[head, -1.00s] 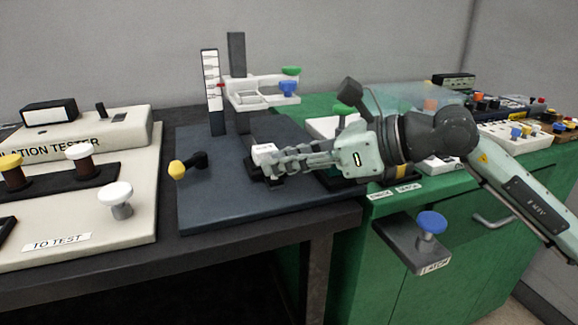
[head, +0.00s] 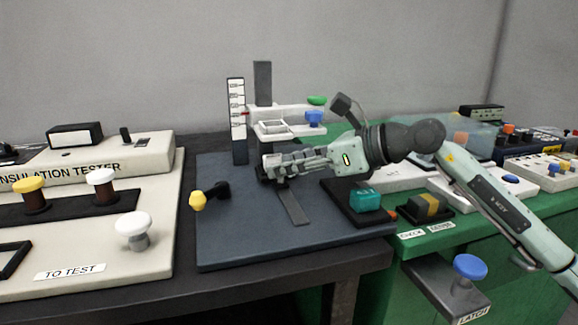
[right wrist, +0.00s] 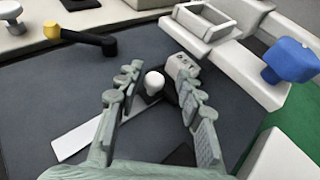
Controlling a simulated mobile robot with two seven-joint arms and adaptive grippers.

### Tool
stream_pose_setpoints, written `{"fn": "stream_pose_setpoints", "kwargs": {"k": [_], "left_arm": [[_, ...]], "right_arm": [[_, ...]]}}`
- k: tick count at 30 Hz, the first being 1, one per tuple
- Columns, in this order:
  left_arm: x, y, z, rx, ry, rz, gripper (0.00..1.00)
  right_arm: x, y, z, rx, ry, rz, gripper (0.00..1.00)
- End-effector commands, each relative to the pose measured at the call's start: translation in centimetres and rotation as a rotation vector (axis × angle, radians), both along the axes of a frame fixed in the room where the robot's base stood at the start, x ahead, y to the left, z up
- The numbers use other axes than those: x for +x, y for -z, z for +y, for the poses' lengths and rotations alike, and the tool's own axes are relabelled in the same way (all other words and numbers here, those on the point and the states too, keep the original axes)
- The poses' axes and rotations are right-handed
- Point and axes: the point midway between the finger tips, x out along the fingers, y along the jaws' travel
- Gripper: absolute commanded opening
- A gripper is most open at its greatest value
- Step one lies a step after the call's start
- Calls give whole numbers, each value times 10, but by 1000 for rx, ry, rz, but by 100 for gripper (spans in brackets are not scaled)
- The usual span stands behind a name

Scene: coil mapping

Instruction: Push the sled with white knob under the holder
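The white knob (right wrist: 154,82) of the sled stands between the two spread fingers of my right gripper (right wrist: 154,72) in the right wrist view, with small gaps on both sides. In the head view my right gripper (head: 264,166) is low over the dark blue board and hides the knob and most of the sled. A dark strip (head: 294,206) lies on the board below the fingers. The white holder (head: 270,127) is a bracket with a rectangular opening, beyond the fingers; it also shows in the right wrist view (right wrist: 235,65). My left gripper is not in view.
A yellow-knobbed lever (head: 205,196) is left of the gripper. A blue knob (head: 313,117) stands at the holder's right. A scale post (head: 238,122) rises behind. A teal block (head: 366,200) sits to the right. The board's front (head: 250,248) is clear.

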Motion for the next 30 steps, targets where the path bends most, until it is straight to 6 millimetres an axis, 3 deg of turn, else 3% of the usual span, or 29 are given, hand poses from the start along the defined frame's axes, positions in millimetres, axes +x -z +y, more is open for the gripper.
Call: {"fn": "stream_pose_setpoints", "kwargs": {"k": [11,24,30], "left_arm": [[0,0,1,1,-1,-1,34],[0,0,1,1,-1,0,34],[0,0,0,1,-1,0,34]], "right_arm": [[-5,-2,-7,-3,-2,3,39],[-40,-34,-77,-4,0,2,39],[-50,-43,-95,-2,-1,3,39]]}}
